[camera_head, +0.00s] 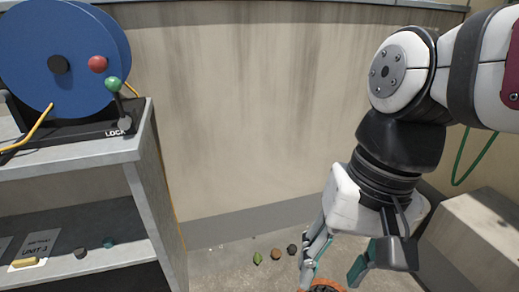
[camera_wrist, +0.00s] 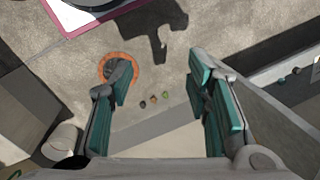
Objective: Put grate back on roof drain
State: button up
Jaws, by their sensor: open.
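An orange ring (camera_wrist: 103,64), which appears to be the rim of the roof drain, lies on the concrete floor in the wrist view. Its middle is grey and dark; I cannot tell whether that is an opening or a grate. My left finger covers part of it. The ring's edge also shows at the bottom of the head view (camera_head: 325,287). My gripper (camera_wrist: 160,76) is open and empty, pointing down, with the ring beside and beyond its left finger. In the head view my gripper (camera_head: 334,268) hangs above the floor. I cannot make out a separate grate.
A leaf (camera_head: 257,258), a brown lump (camera_head: 276,254) and a dark lump (camera_head: 292,249) lie on the floor. A shelf unit (camera_head: 80,150) with a blue reel (camera_head: 40,75) stands left. A grey box (camera_head: 480,240) is at right. A wall (camera_head: 250,120) closes the back.

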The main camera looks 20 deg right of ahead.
jog(key=s+d+n+h, duration=0.1)
jog(key=s+d+n, duration=0.2)
jog(key=s, duration=0.2)
jog(key=shift+s+n+h, duration=0.35)
jog(key=shift+n+h, duration=0.05)
dwell(0.3)
notch_tip(320, 180, up, 36)
jog(key=t+p, duration=0.4)
jog(key=p, duration=3)
jog(key=shift+d, duration=0.25)
